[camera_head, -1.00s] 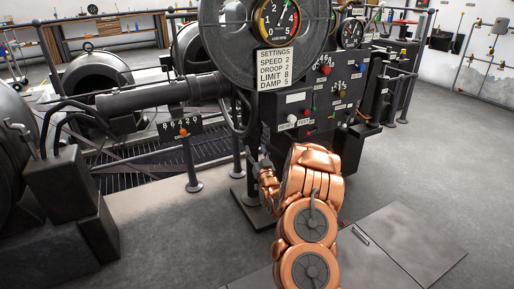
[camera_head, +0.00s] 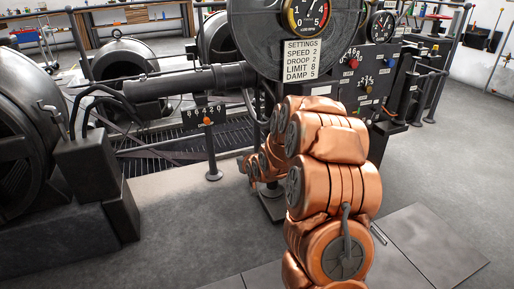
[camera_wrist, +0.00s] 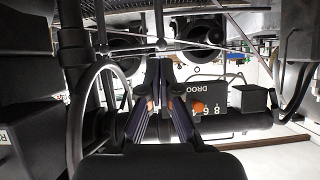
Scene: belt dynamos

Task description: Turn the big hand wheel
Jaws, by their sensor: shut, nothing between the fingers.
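A large thin ring, which looks like the rim of the big hand wheel (camera_wrist: 77,115), stands at the left in the wrist view. It appears tilted, and its lower part runs behind the dark body of my gripper. In the head view only a thin dark curve shows left of the panel, partly behind my copper arm. My gripper (camera_wrist: 158,72) is shut and empty in the middle of the wrist view, to the right of the ring. I cannot tell whether it touches the rim. In the head view my arm hides the fingers.
A droop lever with an orange knob (camera_head: 207,121) stands on a post; the knob also shows in the wrist view (camera_wrist: 198,107). A settings card (camera_head: 301,60) hangs below a round gauge (camera_head: 306,14). The control panel (camera_head: 352,75) is behind my arm. Open floor lies right.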

